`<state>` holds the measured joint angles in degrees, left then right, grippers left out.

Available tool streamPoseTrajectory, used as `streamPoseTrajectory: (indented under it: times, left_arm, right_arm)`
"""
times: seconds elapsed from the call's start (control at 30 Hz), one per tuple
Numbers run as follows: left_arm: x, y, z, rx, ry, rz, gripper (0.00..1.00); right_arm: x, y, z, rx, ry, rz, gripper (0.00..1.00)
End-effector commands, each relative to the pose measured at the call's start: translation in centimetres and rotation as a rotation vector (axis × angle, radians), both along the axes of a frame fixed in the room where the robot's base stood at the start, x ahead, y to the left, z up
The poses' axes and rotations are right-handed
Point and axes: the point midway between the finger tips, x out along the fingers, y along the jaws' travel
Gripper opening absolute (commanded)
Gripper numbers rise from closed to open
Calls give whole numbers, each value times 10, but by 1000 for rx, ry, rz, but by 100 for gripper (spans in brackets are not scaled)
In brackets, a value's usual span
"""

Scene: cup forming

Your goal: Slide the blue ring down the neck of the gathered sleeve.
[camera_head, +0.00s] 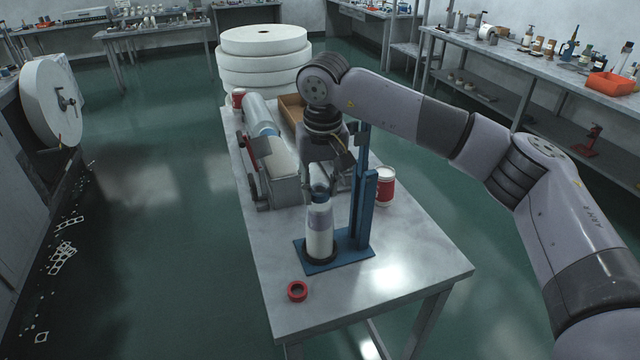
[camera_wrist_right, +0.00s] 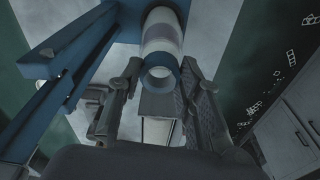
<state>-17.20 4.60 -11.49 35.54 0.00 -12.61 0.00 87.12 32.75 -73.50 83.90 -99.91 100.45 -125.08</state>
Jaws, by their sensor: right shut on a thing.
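The white sleeve (camera_head: 320,240) with a pale lavender band stands upright on the blue stand's base plate (camera_head: 349,254). It also shows in the wrist view (camera_wrist_right: 163,42). My right gripper (camera_head: 322,184) comes down from above and is shut on the blue ring (camera_head: 319,194). In the wrist view the ring (camera_wrist_right: 160,73) sits between my two fingers (camera_wrist_right: 160,80), at the sleeve's upper end. I cannot tell how far the sleeve's neck passes through the ring. My left gripper is not in view.
The stand's tall blue post (camera_head: 360,205) rises close beside my right gripper. A red and white can (camera_head: 385,186) stands behind it. A red ring (camera_head: 297,291) lies near the table's front edge. A grey roller device (camera_head: 275,165) is at the back left. The table's front right (camera_head: 410,270) is clear.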

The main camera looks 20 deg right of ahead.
Motion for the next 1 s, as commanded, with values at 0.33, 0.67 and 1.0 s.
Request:
streamPoseTrajectory:
  times: [0.33, 0.67, 1.0]
  left_arm:
    - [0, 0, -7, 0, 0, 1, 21]
    - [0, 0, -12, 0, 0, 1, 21]
    - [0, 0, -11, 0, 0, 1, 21]
  right_arm:
    - [0, 0, -10, 0, 0, 0, 21]
    - [0, 0, -17, 0, 0, 0, 34]
    - [0, 0, -16, 0, 0, 0, 56]
